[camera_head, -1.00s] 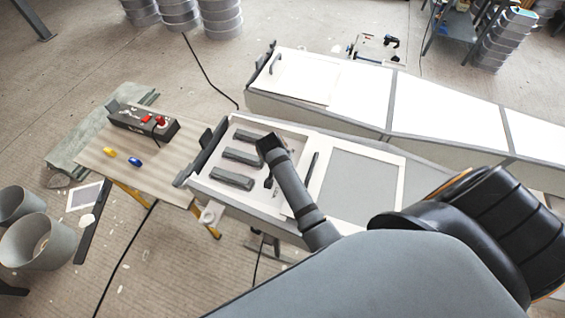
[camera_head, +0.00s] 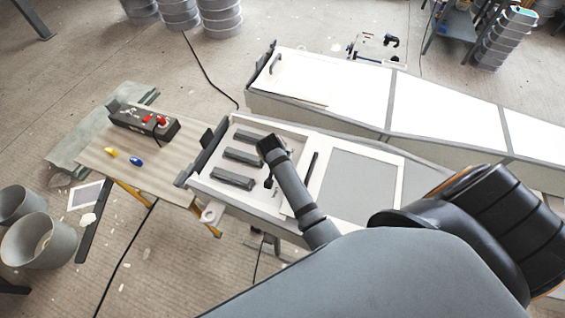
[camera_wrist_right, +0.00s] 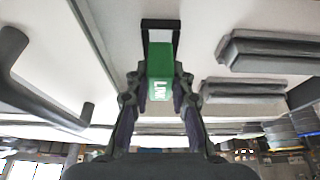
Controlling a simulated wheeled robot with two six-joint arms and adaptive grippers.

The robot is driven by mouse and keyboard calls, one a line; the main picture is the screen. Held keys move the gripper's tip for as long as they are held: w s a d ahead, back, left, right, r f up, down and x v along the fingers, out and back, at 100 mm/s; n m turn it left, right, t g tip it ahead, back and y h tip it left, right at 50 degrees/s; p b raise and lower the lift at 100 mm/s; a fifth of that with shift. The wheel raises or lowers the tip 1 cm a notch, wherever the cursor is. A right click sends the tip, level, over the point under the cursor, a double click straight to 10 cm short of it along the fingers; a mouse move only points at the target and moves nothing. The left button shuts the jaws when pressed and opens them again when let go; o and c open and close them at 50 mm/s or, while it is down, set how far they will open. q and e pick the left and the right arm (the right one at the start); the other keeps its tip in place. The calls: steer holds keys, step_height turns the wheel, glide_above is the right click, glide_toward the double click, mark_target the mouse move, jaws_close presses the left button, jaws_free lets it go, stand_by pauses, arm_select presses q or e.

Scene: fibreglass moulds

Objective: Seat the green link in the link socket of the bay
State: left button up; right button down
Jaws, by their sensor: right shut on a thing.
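The green link (camera_wrist_right: 160,72), with white lettering, is held between the fingers of my right gripper (camera_wrist_right: 160,88) in the right wrist view. A thin black frame (camera_wrist_right: 160,23) rises around its far end; I cannot tell whether it belongs to the link or to the bay. The bay (camera_head: 216,192) is a pale, light-rimmed recess in the head view. My right wrist reaches over its right part and mostly hides the gripper and the link there. I cannot make out the link socket or whether the link touches it. My left gripper is out of view.
Several dark grey bars lie in the bay, one at the front (camera_head: 232,178). A black handle (camera_head: 312,165) stands to the right. A table (camera_head: 110,170) at left carries a control box (camera_head: 143,122), a yellow piece (camera_head: 110,152) and a blue piece (camera_head: 136,161).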

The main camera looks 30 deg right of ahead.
steer(key=shift+r, duration=0.1)
steer(key=shift+f+b, duration=0.35)
steer(key=shift+f, duration=0.6)
steer(key=c, duration=1.1)
jaws_free()
